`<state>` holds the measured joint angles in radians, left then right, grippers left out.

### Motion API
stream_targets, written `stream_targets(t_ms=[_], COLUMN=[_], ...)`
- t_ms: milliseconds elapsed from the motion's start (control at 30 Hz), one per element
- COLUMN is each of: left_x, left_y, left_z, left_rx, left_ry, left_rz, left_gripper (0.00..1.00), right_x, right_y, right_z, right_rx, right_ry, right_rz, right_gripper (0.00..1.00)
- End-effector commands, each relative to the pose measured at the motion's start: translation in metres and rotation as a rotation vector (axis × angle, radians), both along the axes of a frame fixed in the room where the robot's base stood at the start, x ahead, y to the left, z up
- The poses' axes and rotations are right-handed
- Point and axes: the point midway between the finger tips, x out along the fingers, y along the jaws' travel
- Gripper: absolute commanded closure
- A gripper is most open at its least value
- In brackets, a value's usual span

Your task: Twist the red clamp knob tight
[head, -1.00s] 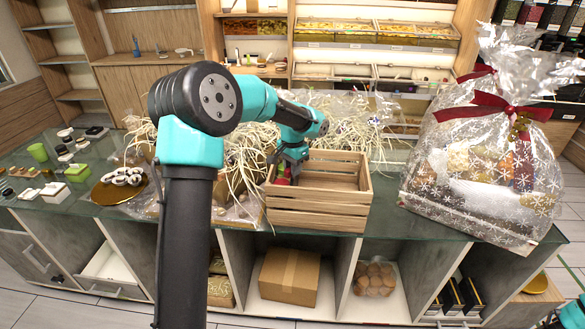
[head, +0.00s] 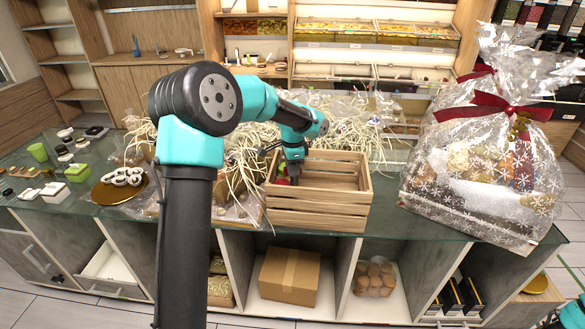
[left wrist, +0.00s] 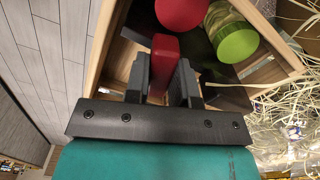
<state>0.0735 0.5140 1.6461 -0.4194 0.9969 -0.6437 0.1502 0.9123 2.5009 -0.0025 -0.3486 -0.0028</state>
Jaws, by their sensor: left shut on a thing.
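The red clamp knob (left wrist: 163,62) shows in the left wrist view as a flat red bar between the two dark fingers of my left gripper (left wrist: 161,76). The fingers are shut on it from both sides. In the head view my left gripper (head: 293,177) points down into the left part of the wooden crate (head: 315,213). The knob cannot be made out clearly there, and the crate's front wall hides what lies below. My right gripper is not in view.
A round red object (left wrist: 182,12) and a jar with a green lid (left wrist: 236,44) sit close to the knob. Pale straw packing lies around the crate. A wrapped hamper (head: 480,175) stands to the right. A gold tray (head: 108,193) with small items stands left.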

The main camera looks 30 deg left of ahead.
Motion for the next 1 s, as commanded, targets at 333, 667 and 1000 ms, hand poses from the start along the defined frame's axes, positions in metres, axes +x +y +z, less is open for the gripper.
stream_targets(t_ms=[333,667,1000], left_x=[0.0002,0.0002,0.0002], left_y=[0.0001,0.0001,0.0001], left_z=[0.0004,0.0004,0.0004], left_rx=[0.000,0.000,0.000], left_ry=[-0.001,-0.001,-0.001], left_rz=[-0.138,-0.235,-0.316], left_gripper=[0.88,0.88,0.88], right_x=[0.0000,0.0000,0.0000], right_y=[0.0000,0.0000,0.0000], right_z=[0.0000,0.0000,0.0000], right_rx=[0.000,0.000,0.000], right_ry=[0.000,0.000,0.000], right_rz=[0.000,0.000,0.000], right_gripper=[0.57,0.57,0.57])
